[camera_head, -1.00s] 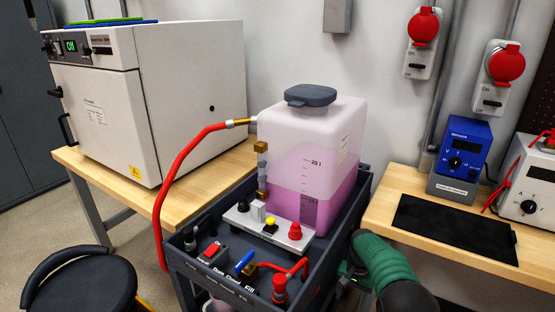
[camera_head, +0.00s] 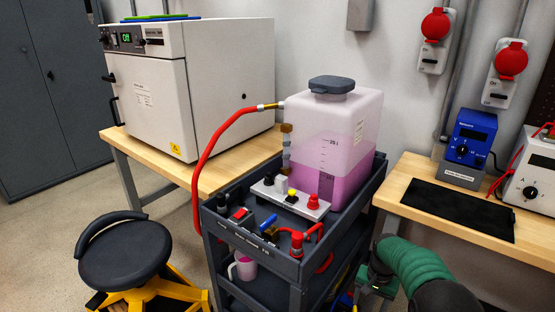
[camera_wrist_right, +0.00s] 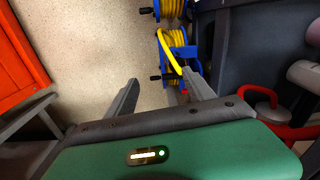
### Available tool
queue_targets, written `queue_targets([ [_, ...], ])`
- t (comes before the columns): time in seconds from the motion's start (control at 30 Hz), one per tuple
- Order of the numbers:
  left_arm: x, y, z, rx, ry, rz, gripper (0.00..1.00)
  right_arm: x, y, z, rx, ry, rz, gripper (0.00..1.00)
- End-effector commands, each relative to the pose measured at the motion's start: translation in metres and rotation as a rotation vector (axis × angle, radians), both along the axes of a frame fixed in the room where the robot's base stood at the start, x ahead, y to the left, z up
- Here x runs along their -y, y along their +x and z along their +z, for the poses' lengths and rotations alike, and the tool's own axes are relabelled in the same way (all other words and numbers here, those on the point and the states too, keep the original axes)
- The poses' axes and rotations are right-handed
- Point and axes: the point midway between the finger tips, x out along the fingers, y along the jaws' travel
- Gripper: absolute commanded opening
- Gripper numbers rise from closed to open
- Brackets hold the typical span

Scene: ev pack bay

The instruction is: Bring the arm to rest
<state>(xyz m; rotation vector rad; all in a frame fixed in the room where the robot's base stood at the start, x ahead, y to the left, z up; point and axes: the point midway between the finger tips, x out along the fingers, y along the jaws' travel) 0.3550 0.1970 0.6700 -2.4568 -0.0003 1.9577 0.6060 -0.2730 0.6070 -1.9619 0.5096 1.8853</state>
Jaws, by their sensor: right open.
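My right arm, with a green sleeve, enters the head view at the lower right. My right gripper (camera_head: 372,285) hangs low just right of the dark cart (camera_head: 262,262), below the bench top. In the right wrist view my right gripper (camera_wrist_right: 160,88) shows two grey fingers spread apart with nothing between them. It points down toward the floor. In the head view its fingertips are hard to make out. My left gripper is not in view.
The cart carries a pink-filled tank (camera_head: 335,130) and a valve panel. A bench (camera_head: 405,180) with a black mat (camera_head: 452,217) stands right. A black stool (camera_head: 138,250) stands front left. The wrist view shows yellow hose reels (camera_wrist_right: 172,50) and an orange object (camera_wrist_right: 20,60).

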Motion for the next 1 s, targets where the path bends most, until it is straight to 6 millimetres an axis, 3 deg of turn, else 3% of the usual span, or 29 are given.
queue_targets([
  [0.27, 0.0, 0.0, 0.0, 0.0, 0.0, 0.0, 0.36, -0.028, -0.056, 0.04, 0.058, -0.013, 0.148, 0.62],
  [0.5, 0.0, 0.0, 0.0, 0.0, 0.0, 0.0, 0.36, -0.058, -0.151, 0.065, 0.126, -0.036, 0.342, 0.62],
  [0.77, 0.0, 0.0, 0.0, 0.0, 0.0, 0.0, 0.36, -0.076, -0.25, 0.064, 0.184, -0.066, 0.52, 0.62],
  [0.83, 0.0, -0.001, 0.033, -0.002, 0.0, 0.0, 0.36, -0.076, -0.251, 0.097, 0.188, -0.068, 0.526, 0.62],
  [1.0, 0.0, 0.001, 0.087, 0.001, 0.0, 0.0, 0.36, -0.076, -0.25, 0.149, 0.183, -0.066, 0.523, 0.62],
])
